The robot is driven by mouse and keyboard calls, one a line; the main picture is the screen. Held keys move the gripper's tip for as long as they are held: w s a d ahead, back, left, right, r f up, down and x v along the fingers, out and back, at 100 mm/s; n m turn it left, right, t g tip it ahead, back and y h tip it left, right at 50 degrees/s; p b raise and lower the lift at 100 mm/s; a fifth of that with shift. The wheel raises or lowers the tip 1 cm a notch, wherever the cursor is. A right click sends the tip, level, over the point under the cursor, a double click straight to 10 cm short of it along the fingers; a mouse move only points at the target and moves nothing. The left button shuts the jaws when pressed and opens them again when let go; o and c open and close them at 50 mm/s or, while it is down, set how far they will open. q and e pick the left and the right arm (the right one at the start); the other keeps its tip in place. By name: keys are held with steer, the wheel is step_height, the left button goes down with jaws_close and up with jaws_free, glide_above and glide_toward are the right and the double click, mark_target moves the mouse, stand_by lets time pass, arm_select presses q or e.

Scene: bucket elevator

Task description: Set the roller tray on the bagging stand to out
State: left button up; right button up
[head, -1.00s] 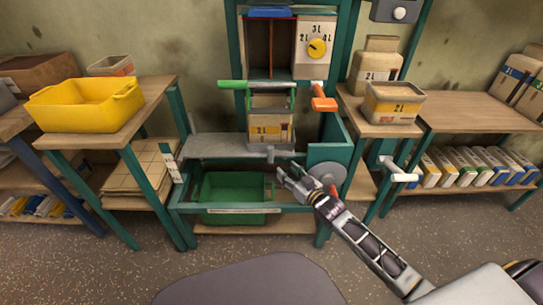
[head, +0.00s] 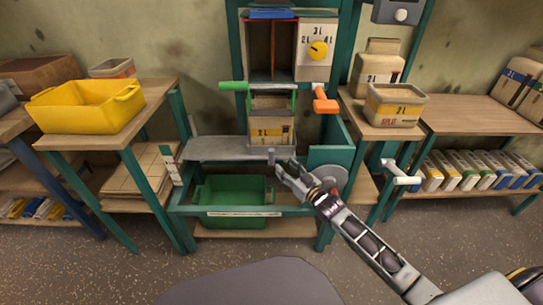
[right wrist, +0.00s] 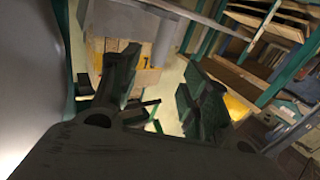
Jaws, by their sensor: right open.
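The roller tray (head: 225,148) is a grey plate on the green-framed bagging stand (head: 330,157), under the dispenser. A small upright grey handle (head: 271,156) stands at its front edge, right of the middle. A 2 L bag (head: 270,130) stands at the back of the tray. My right gripper (head: 282,164) is open and empty, just in front of and slightly below the handle. In the right wrist view, a grey post (right wrist: 166,42), seemingly the handle, shows ahead between the open fingers (right wrist: 160,92). Contact cannot be told. My left gripper is out of view.
A green crate (head: 235,212) sits low in the stand under the tray. A grey disc (head: 328,178) is close right of my gripper. An orange handle (head: 325,104) and a green one (head: 232,87) stick out above. Tables flank the stand.

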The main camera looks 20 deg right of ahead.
mark_target(273, 156)
steer(key=b+x, duration=0.1)
steer(key=x, duration=0.3)
steer(key=shift+w+a, duration=0.1)
steer(key=shift+w, duration=0.15)
steer(key=shift+b+x, duration=0.75)
steer(key=shift+x, duration=0.8)
steer(key=shift+w+a+f, duration=0.1)
steer(key=shift+w+a, duration=0.05)
steer(key=shift+w, duration=0.4)
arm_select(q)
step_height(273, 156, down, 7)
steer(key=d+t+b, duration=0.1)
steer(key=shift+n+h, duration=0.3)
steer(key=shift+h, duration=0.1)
arm_select(e)
steer(key=shift+x, duration=0.9)
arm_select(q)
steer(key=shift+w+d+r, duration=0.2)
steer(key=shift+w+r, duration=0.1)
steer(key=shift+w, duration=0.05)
arm_select(e)
jaws_close()
